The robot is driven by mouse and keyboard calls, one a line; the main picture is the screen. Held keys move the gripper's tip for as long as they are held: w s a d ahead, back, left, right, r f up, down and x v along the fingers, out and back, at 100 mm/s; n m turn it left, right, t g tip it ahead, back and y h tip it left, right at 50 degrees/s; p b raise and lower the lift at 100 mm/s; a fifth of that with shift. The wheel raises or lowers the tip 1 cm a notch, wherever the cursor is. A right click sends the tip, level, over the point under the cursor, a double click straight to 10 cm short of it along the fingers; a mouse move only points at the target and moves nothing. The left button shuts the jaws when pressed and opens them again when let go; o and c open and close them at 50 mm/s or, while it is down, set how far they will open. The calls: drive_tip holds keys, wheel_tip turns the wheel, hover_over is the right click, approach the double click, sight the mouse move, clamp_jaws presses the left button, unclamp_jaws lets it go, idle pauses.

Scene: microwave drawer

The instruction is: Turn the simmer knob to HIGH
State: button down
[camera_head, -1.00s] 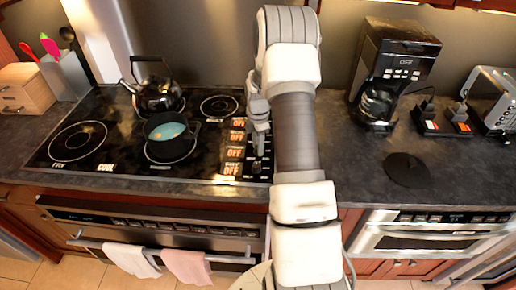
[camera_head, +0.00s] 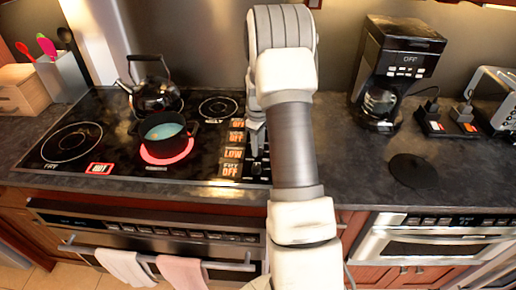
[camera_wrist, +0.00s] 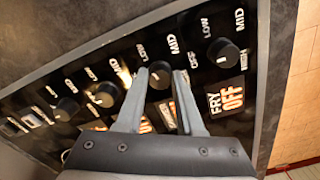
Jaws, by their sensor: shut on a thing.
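The simmer knob (camera_wrist: 160,74) is a round black knob on the cooktop's control strip, second from the right in the wrist view. My gripper (camera_wrist: 161,80) is shut on it, with one finger on each side. In the head view, my gripper (camera_head: 257,143) reaches down to the strip and the knob is hidden behind it. The display beside the strip (camera_head: 233,154) reads LOW. The burner ring (camera_head: 167,158) under the pot glows red.
The fry knob (camera_wrist: 223,52) sits close on the right, beside a FRY OFF display (camera_wrist: 226,98). Other knobs (camera_wrist: 105,94) line the strip to the left. A dark pot (camera_head: 164,131) and a kettle (camera_head: 155,94) stand on the cooktop. A coffee maker (camera_head: 397,70) stands right of my arm.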

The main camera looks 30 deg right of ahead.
drive_tip(key=m+b, duration=0.1)
drive_tip(key=m, duration=0.2)
drive_tip(key=shift+m, duration=0.4)
drive_tip(key=m, duration=0.3)
drive_tip(key=shift+m, duration=0.3)
drive_tip(key=m, duration=0.6)
drive_tip(key=shift+b, duration=0.4)
drive_tip(key=m, duration=0.4)
drive_tip(key=m+p, duration=0.1)
drive_tip(key=m, duration=0.2)
drive_tip(key=shift+m, duration=0.3)
drive_tip(key=m+p, duration=0.1)
drive_tip(key=m, duration=0.5)
drive_tip(key=shift+m, duration=0.4)
drive_tip(key=c, duration=0.5)
unclamp_jaws()
drive_tip(key=shift+c, duration=0.2)
